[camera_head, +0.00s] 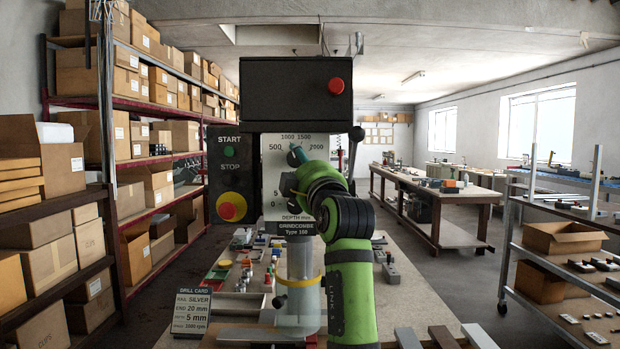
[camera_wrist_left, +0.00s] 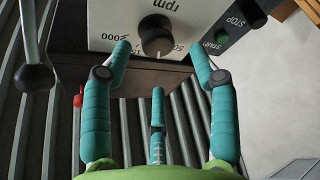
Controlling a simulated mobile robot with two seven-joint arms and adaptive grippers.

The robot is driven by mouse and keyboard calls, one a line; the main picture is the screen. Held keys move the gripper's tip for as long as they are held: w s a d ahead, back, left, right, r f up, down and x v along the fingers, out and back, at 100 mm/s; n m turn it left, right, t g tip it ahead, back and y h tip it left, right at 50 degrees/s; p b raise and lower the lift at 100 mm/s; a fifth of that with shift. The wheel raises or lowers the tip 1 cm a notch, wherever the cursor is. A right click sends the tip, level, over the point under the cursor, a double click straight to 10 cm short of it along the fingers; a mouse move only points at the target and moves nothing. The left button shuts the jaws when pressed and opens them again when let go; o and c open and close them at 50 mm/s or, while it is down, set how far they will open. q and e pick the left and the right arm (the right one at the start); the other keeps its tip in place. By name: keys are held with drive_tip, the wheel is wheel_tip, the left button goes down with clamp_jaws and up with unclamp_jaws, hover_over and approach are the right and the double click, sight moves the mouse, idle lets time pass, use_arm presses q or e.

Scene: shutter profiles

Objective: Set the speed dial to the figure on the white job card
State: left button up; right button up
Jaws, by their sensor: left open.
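The drill machine's white panel (camera_head: 277,150) carries a speed scale marked 500, 1000, 1500 and 2000. The dark speed dial (camera_wrist_left: 156,36) shows upside down in the left wrist view; its setting I cannot read surely. In the head view it is mostly hidden behind my left gripper (camera_head: 298,158). The left gripper's teal fingers (camera_wrist_left: 160,50) are open, one on each side of the dial and seemingly apart from it. A third finger points at it from below. My right gripper is not in view.
A yellow-and-red stop button (camera_head: 231,207) and green start button (camera_head: 229,152) sit left of the panel. A black-knobbed lever (camera_wrist_left: 34,78) is near the left finger in the wrist view. Small parts crowd the bench (camera_head: 400,290) below.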

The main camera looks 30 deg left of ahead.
use_arm(q)
drive_tip(key=v, duration=0.8)
drive_tip(key=shift+s, duration=0.2)
drive_tip(key=shift+d+r, duration=0.1)
